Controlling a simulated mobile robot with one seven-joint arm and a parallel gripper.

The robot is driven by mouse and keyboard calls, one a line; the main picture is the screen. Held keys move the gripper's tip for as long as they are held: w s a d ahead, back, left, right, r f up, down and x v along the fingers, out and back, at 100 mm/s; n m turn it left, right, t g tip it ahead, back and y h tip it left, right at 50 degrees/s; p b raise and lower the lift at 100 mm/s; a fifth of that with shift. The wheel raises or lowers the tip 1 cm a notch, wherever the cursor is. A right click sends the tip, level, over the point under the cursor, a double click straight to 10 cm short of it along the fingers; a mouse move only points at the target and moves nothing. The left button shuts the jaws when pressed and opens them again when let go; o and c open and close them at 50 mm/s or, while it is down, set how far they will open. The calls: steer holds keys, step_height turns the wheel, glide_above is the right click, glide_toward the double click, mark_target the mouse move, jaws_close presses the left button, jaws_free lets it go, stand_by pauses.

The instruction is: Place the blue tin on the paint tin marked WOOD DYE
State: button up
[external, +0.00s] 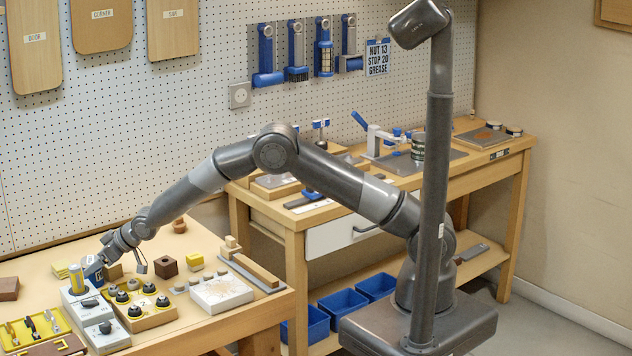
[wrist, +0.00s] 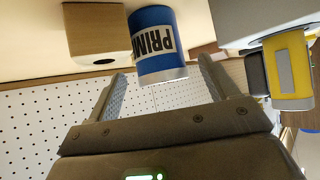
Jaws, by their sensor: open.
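The blue tin (external: 93,268) stands at the back left of the near bench, partly hidden by my gripper (external: 104,262). In the wrist view the blue tin (wrist: 165,42) has a white band with letters reading "PRIM", and it appears upside down. My gripper (wrist: 160,70) is open there, one finger on each side of the tin's near end, with gaps visible. I can read no WOOD DYE marking. A yellow and grey tin-like thing (external: 76,278) is beside the blue tin; it may be the yellow thing in the wrist view (wrist: 288,72).
A wooden block (wrist: 95,32) is close to the blue tin, and a white box (external: 82,303) stands in front. A black-knobbed board (external: 150,318) and a white board (external: 222,293) lie rightward. Dark stacked tins (external: 418,146) stand on the far bench.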

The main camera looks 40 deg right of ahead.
mark_target(90, 259)
steer(key=shift+x, duration=1.65)
steer(key=shift+r, duration=0.1)
steer(key=c, duration=1.3)
steer(key=shift+r, duration=0.15)
step_height(90, 259, up, 4)
steer(key=shift+r, duration=0.15)
steer(key=d+r, duration=0.2)
steer(key=d, duration=0.1)
steer(key=w+d+r, duration=0.1)
steer(key=d+r, duration=0.1)
steer(key=d, duration=0.2)
steer(key=w+d+r, duration=0.1)
steer(key=d+r, duration=0.1)
steer(key=d, duration=0.2)
steer(key=shift+w+d+r, duration=0.15)
steer(key=shift+w+r, duration=0.05)
steer(key=shift+w, duration=0.05)
